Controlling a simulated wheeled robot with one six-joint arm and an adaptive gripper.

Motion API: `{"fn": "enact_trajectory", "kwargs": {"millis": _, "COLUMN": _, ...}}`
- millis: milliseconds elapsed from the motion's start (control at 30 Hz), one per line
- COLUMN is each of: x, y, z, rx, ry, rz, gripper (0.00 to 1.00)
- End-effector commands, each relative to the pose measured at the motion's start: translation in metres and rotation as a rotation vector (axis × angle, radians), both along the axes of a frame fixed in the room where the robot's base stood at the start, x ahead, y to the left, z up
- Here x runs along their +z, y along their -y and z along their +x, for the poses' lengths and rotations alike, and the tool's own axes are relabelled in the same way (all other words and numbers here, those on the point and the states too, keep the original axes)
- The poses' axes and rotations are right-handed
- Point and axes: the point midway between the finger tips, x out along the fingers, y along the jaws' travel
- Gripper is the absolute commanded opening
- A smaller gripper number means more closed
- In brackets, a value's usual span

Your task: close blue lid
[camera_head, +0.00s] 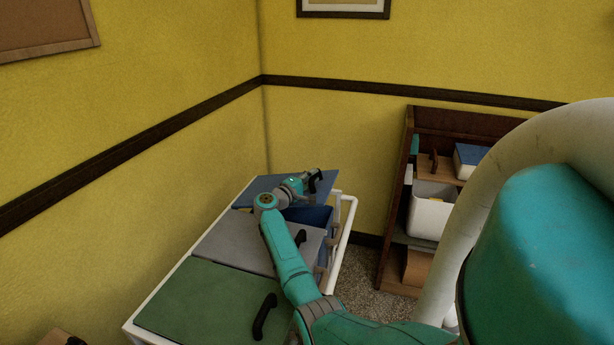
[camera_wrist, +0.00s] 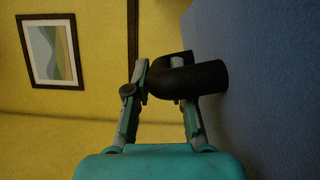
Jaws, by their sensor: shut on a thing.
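The blue lid (camera_head: 262,188) is at the far end of a white-framed cart and is raised at a tilt. The open blue bin (camera_head: 312,215) shows beneath its near side. My gripper (camera_head: 306,183) is at the lid's right edge, shut on its black handle (camera_head: 317,178). In the wrist view my gripper (camera_wrist: 160,77) has its fingers on either side of the curved black handle (camera_wrist: 200,79). The blue lid's surface (camera_wrist: 268,80) fills the right of that view. My arm hides part of the bin.
A grey lid (camera_head: 235,240) and a green lid (camera_head: 200,300), both closed, lie nearer on the cart (camera_head: 160,300). A wooden shelf (camera_head: 393,250) with a white bin (camera_head: 430,210) stands to the right. Yellow walls meet behind the cart.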

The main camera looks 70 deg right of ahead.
Motion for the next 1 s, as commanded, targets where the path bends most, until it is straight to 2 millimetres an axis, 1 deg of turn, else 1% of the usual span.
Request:
{"fn": "enact_trajectory", "kwargs": {"millis": 133, "x": -0.0011, "y": 0.005, "z": 0.0001, "rx": 0.001, "ry": 0.027, "rz": -0.003, "gripper": 0.0}}
{"fn": "enact_trajectory", "kwargs": {"millis": 500, "x": -0.0017, "y": 0.0053, "z": 0.0004, "rx": 0.002, "ry": 0.031, "rz": -0.002, "gripper": 0.0}}
{"fn": "enact_trajectory", "kwargs": {"millis": 533, "x": -0.0017, "y": 0.0053, "z": 0.0004, "rx": 0.002, "ry": 0.03, "rz": -0.002, "gripper": 0.27}}
{"fn": "enact_trajectory", "kwargs": {"millis": 567, "x": -0.0017, "y": 0.0052, "z": 0.0005, "rx": 0.002, "ry": 0.03, "rz": -0.002, "gripper": 0.35}}
{"fn": "enact_trajectory", "kwargs": {"millis": 600, "x": -0.0017, "y": 0.0052, "z": 0.0005, "rx": 0.002, "ry": 0.03, "rz": -0.002, "gripper": 0.45}}
{"fn": "enact_trajectory", "kwargs": {"millis": 633, "x": -0.0018, "y": 0.0052, "z": 0.0003, "rx": 0.002, "ry": 0.03, "rz": -0.002, "gripper": 0.47}}
{"fn": "enact_trajectory", "kwargs": {"millis": 900, "x": -0.0019, "y": 0.005, "z": 0.0002, "rx": 0.001, "ry": 0.029, "rz": -0.001, "gripper": 0.47}}
{"fn": "enact_trajectory", "kwargs": {"millis": 1000, "x": 0.0025, "y": 0.005, "z": 0.0002, "rx": 0.001, "ry": 0.03, "rz": -0.003, "gripper": 0.47}}
